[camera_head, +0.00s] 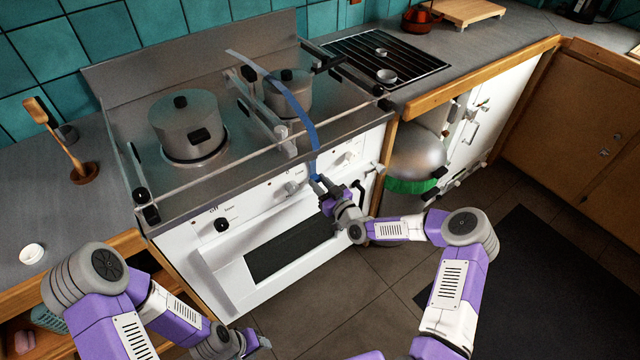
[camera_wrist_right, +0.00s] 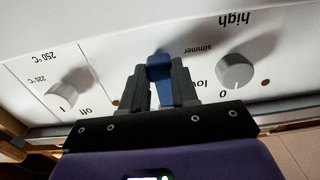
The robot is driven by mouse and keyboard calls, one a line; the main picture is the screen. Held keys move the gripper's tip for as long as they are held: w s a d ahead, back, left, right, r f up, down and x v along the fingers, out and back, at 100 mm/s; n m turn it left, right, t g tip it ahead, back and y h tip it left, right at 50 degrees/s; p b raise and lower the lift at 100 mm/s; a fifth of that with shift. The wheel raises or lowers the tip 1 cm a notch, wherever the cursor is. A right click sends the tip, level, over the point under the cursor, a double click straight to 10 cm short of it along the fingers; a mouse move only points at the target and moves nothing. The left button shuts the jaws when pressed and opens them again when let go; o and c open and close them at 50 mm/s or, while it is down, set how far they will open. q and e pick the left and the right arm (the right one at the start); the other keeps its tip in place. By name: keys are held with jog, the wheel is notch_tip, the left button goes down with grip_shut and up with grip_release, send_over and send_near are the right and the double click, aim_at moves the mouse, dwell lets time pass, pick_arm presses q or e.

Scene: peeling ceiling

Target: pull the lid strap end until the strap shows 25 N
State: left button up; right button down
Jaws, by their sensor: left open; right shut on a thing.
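A blue strap (camera_head: 301,108) runs from behind the smaller steel pot (camera_head: 292,100), over the lid's side, and down past the front of the stove. My right gripper (camera_head: 317,184) is shut on the strap's lower end in front of the white control panel. In the right wrist view the strap end (camera_wrist_right: 160,70) sits between both fingers, with the knobs behind it. My left gripper (camera_head: 262,342) is open and empty, low at the bottom edge, well away from the strap. No force reading is legible.
A larger pot (camera_head: 187,125) stands on the left of the stove (camera_head: 270,155). Rails and clamp-like bars cross the stove top. Control knobs (camera_head: 291,188) line the panel near my right gripper. A steel bin (camera_head: 415,158) stands right of the stove. The floor in front is clear.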

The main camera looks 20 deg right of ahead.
pick_arm(q)
jog(key=shift+f+b, duration=0.35)
jog(key=shift+f, duration=0.4)
pick_arm(e)
jog(key=shift+f, duration=0.75)
jog(key=c, duration=0.8)
grip_release()
jog(key=shift+c, duration=0.2)
pick_arm(q)
jog(key=shift+r, duration=0.1)
pick_arm(e)
jog(key=shift+s, duration=0.1)
pick_arm(q)
jog(key=shift+r+p, duration=0.75)
jog(key=shift+p, duration=0.1)
pick_arm(e)
jog(key=v, duration=0.7)
jog(key=shift+s, duration=0.2)
jog(key=shift+d+r, duration=0.1)
